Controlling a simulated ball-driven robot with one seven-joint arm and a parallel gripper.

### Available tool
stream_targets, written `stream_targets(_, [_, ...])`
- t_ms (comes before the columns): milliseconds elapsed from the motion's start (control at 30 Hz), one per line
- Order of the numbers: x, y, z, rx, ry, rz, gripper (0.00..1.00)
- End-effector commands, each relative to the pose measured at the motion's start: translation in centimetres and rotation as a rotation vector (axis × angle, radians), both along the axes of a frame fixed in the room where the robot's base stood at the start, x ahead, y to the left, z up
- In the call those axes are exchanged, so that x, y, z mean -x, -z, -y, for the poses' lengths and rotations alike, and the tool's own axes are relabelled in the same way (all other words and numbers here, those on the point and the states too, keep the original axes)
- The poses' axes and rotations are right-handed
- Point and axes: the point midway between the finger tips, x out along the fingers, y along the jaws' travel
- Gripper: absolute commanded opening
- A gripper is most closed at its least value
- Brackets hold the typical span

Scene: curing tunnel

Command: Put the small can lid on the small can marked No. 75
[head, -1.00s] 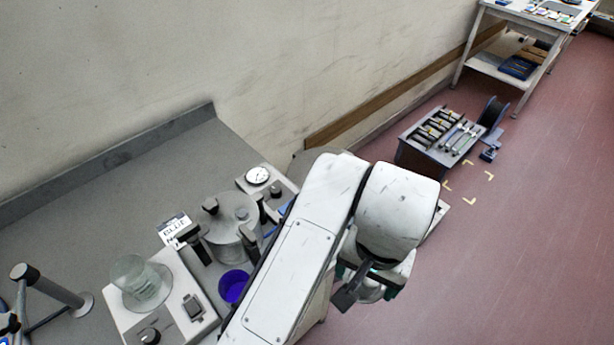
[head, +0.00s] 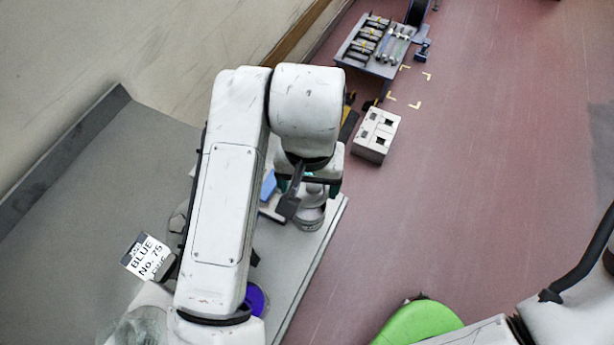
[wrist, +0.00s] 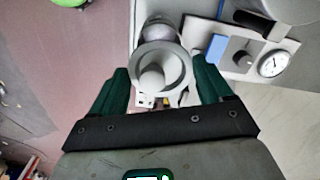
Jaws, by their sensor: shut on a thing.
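In the wrist view, my gripper (wrist: 163,76) has its two green fingers closed on the small can lid (wrist: 153,78), a grey disc with a round knob. In the head view, my gripper (head: 308,187) is above the bench's right edge, partly hidden by my arm. A small can with blue inside (head: 257,300) stands nearer, mostly covered by my arm. A card reading "BLUE No. 75" (head: 147,257) is left of it. A grey round thing (wrist: 158,28) shows just beyond the lid in the wrist view; I cannot tell what it is.
The grey bench (head: 120,170) is clear at the far left. A gauge (wrist: 272,65) on a panel and a large pot (wrist: 292,8) are at right in the wrist view. A white box (head: 376,135) and a green rounded thing (head: 418,322) are beyond the bench edge.

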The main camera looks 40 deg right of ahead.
Motion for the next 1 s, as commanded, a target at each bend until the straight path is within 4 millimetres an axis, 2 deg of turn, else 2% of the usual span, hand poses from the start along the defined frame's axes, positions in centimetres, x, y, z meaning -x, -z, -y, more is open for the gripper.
stream_targets(100, [0.0,1.5,0.0,-0.001,0.0,-0.001,0.5])
stream_targets(500, [0.0,4.7,0.0,-0.001,0.0,-0.001,0.5])
stream_targets(1000, [0.0,5.0,0.0,-0.001,0.0,-0.001,0.5])
